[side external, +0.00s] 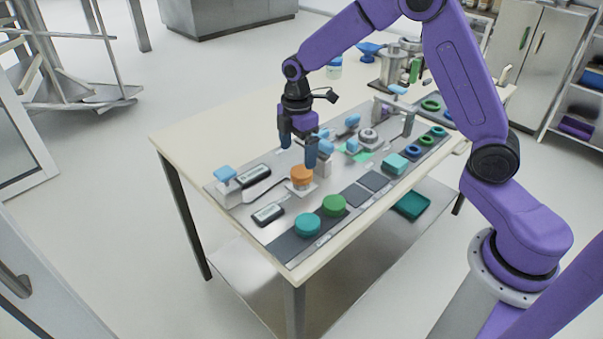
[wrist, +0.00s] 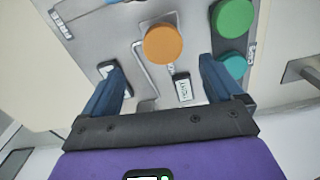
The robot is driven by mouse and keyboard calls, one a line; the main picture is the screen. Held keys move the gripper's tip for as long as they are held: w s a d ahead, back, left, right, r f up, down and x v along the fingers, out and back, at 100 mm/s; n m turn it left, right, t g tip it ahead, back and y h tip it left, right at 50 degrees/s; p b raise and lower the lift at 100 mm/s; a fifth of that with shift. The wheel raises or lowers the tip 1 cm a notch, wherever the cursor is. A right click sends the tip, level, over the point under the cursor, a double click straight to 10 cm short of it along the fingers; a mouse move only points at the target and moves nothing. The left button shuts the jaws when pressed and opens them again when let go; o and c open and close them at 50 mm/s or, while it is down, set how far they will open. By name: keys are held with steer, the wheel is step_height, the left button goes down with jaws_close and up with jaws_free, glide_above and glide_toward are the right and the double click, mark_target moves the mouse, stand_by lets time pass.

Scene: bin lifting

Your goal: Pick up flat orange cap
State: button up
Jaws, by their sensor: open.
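The flat orange cap (side external: 301,174) is a round disc on a small light plate on the table's grey work panel. It also shows in the wrist view (wrist: 163,43), at the top middle, beyond the fingertips. My gripper (side external: 299,155) is above the panel, close to the cap in the side view, with its two dark blue fingers pointing down. In the wrist view my gripper (wrist: 158,68) has its fingers wide apart with nothing held between them. I cannot tell the exact height of the fingers over the panel.
A green cap (side external: 334,205) and a teal cap (side external: 307,225) sit near the table's front edge. Blue-topped fixtures (side external: 226,174) and a labelled dark block (side external: 268,214) stand around the orange cap. The table's left rear part (side external: 205,135) is bare.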

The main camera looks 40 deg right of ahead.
mark_target(300, 172)
steer(key=shift+s+d+f, duration=0.1)
steer(key=shift+s+f, duration=0.05)
steer(key=shift+f, duration=1.3)
steer(key=shift+s+f, duration=0.1)
steer(key=shift+f, duration=1.35)
steer(key=shift+c, duration=0.2)
steer(key=c, duration=1.2)
steer(key=shift+r, duration=0.1)
